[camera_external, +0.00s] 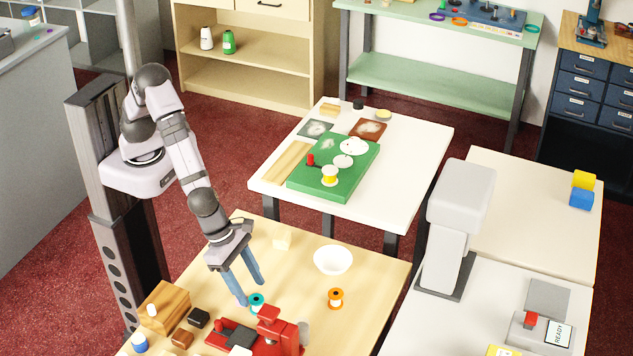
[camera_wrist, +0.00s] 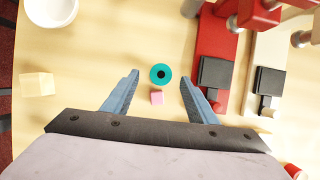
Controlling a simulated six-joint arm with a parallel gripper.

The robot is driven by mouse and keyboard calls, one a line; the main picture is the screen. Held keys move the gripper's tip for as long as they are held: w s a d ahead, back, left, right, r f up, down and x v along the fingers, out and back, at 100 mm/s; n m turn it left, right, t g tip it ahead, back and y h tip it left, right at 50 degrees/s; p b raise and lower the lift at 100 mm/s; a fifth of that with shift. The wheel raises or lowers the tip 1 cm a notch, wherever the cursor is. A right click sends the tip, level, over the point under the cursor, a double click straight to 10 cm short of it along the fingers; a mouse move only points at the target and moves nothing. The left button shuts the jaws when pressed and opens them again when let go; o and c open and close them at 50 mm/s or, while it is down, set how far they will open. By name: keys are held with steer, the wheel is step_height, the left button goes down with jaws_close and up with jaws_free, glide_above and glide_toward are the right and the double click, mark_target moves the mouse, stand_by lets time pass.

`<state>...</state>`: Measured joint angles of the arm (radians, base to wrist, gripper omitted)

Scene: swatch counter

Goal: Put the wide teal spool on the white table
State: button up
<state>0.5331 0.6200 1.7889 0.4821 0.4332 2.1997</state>
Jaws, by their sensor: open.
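The teal spool (camera_external: 257,300) stands on the light wooden table, left of the red press. In the wrist view the teal spool (camera_wrist: 160,71) shows from above as a ring with a dark centre. My gripper (camera_external: 252,293) is open and points down at the spool. In the wrist view my gripper (camera_wrist: 158,78) has one finger on each side of the spool, with gaps between. I cannot tell how far the fingertips are above the table. A white table (camera_external: 412,150) stands behind the wooden table, with a green board (camera_external: 351,182) on it.
The red press (camera_external: 268,325), an orange spool (camera_external: 336,298), a white bowl (camera_external: 333,260) and a pale block (camera_external: 282,240) are nearby. The white table's right side is bare. More pale tables (camera_external: 520,205) stand at right.

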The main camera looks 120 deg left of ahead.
mark_target(256, 299)
steer(key=shift+p+x, duration=0.35)
steer(key=shift+x, duration=2.2)
steer(key=shift+d, duration=0.1)
steer(key=c, duration=1.2)
steer(key=shift+r, duration=0.2)
step_height(256, 299, up, 10)
steer(key=shift+f, duration=0.15)
